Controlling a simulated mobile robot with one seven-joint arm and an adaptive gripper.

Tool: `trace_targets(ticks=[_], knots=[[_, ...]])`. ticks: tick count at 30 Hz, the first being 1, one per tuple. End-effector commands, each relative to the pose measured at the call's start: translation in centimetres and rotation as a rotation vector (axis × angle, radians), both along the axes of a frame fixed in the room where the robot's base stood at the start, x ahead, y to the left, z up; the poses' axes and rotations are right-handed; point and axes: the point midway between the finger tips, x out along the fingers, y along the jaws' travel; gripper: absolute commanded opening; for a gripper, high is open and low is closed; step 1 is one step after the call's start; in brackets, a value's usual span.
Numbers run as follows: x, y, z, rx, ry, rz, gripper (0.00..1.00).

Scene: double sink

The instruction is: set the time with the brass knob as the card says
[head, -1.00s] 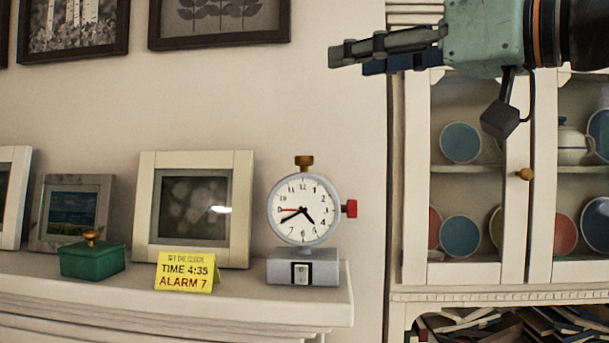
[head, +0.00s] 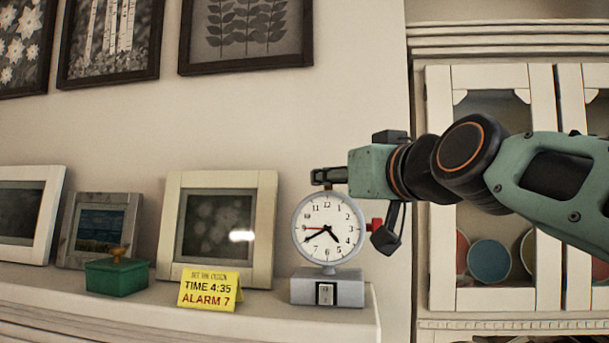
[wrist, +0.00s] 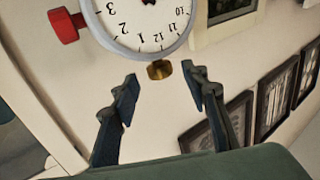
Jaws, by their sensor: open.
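The clock (head: 328,215) is a round white dial in a grey case on a grey base. Its black hands point near 8 and between 4 and 5, about 4:40; a red hand points near 9. The yellow card (head: 209,290) reads TIME 4:35, ALARM 7. The brass knob (wrist: 159,69) on the clock's top shows in the wrist view; my gripper hides it in the head view. My gripper (head: 322,178) is open at the clock's top. In the wrist view its fingertips (wrist: 158,80) flank the knob with gaps on both sides. A red knob (head: 376,224) is on the clock's right.
The clock stands near the right end of a white shelf (head: 375,318). Left of it are a white picture frame (head: 266,235), a green box (head: 117,278) and other frames. A glass-door cabinet (head: 438,215) stands right. Pictures hang above on the wall.

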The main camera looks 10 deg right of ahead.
Motion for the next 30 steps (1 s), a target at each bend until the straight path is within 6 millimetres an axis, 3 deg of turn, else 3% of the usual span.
trace_targets(ticks=[3,9,20,30], knots=[[2.1,0.5,0.1,0.001,0.001,0.002,0.41],[4.1,0.9,0.1,0.000,0.000,0.002,0.41],[4.6,0.9,0.1,0.001,-0.002,0.001,0.41],[4.6,0.9,0.1,0.000,-0.002,0.001,0.05]])
